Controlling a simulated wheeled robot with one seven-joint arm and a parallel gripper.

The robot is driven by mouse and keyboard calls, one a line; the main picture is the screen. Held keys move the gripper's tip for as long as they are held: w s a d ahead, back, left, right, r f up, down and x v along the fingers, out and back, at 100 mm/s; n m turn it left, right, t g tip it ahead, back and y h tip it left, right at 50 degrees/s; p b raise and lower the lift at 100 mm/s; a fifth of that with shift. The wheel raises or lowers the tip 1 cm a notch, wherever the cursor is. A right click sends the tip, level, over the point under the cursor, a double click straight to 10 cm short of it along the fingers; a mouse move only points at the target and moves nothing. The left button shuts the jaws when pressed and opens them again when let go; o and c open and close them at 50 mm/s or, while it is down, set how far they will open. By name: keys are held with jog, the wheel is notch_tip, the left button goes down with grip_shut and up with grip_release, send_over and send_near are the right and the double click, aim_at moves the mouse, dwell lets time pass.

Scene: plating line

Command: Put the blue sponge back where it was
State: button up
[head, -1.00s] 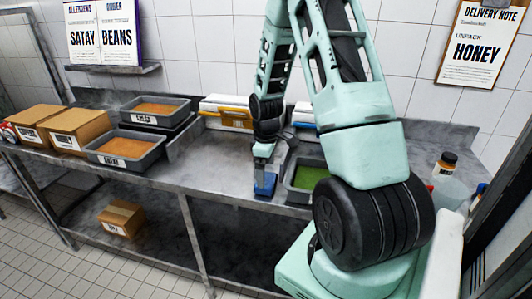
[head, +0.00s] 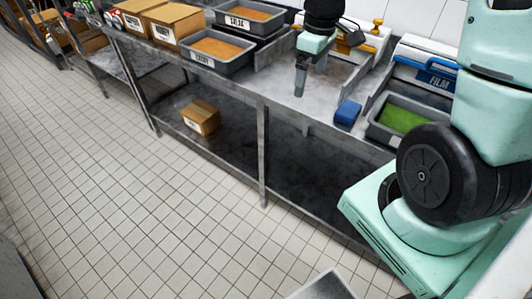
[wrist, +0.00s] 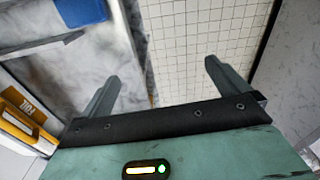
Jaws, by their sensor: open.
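The blue sponge (head: 348,113) lies on the steel counter (head: 290,85), near its front edge and left of the tray with green contents. It also shows at the top left of the wrist view (wrist: 80,10), cut off by the frame edge. My gripper (head: 299,88) is over the counter, left of the sponge and apart from it. In the wrist view its two fingers (wrist: 160,80) are spread with nothing between them.
A grey tray of green food (head: 402,119) stands right of the sponge. Trays of orange food (head: 220,50) and cardboard boxes (head: 178,24) stand at left. A box (head: 201,117) sits on the lower shelf. Film dispenser (head: 425,68) is at the back.

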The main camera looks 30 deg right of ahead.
jog(key=s+a+r+n, duration=0.1)
jog(key=s+a, duration=0.1)
jog(key=a, duration=0.5)
jog(key=s+a+r, duration=0.1)
jog(key=s+a, duration=0.2)
jog(key=a, duration=0.3)
jog(key=s+a+r+n, duration=0.1)
jog(key=s+a, duration=1.1)
jog(key=s, duration=0.2)
